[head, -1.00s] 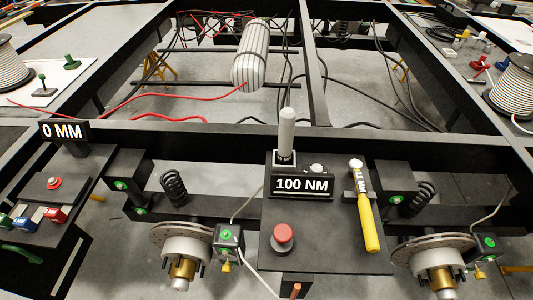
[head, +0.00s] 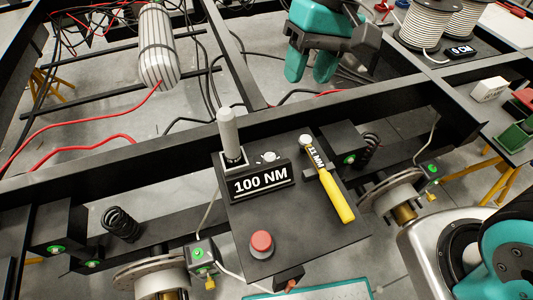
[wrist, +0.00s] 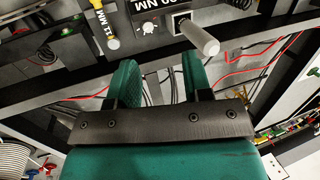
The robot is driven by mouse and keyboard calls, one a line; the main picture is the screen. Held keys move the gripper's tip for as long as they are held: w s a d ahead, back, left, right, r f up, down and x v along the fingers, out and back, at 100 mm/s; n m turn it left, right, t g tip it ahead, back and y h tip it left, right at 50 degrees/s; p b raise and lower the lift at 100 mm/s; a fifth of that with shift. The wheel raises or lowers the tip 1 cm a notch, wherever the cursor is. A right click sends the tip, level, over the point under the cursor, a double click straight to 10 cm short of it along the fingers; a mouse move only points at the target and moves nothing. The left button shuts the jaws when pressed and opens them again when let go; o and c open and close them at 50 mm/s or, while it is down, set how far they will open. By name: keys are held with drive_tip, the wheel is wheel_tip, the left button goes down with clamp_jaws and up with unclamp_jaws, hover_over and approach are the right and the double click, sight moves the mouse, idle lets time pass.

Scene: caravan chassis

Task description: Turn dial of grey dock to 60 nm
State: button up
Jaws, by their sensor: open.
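The dock stands on a dark panel. Its black sign (head: 262,182) reads 100 NM. Behind the sign is a small whitish dial (head: 269,157), which also shows in the wrist view (wrist: 150,29). Beside it a grey cylinder (head: 229,132) stands upright in a square socket; it appears in the wrist view too (wrist: 200,38). My gripper (head: 310,70) has teal fingers that are apart and empty. It hangs beyond the frame beam, behind and to the right of the dial, touching nothing. In the wrist view the gap between the fingers (wrist: 160,68) lies below the dial.
A yellow-handled tool (head: 336,193) labelled 11 MM lies right of the dial. A red button (head: 261,243) sits in front. The black frame beam (head: 400,128) crosses behind the panel. A striped cylinder (head: 157,48) and cable spools (head: 433,22) are farther back.

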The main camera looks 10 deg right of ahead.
drive_tip(key=w+a+f+m+g, duration=0.1)
drive_tip(key=w+a+f+m, duration=0.1)
drive_tip(key=w+f, duration=0.5)
drive_tip(key=m+g+h, duration=0.2)
drive_tip(key=m, duration=0.1)
approach(270, 155)
drive_tip(key=shift+t, duration=0.3)
drive_tip(key=x, duration=0.3)
drive_tip(key=p+x, duration=0.1)
drive_tip(key=x, duration=0.3)
drive_tip(key=p+x, duration=0.1)
drive_tip(key=x, duration=0.2)
drive_tip(key=shift+s+f, duration=0.15)
drive_tip(key=shift+s, duration=0.25)
drive_tip(key=c, duration=0.7)
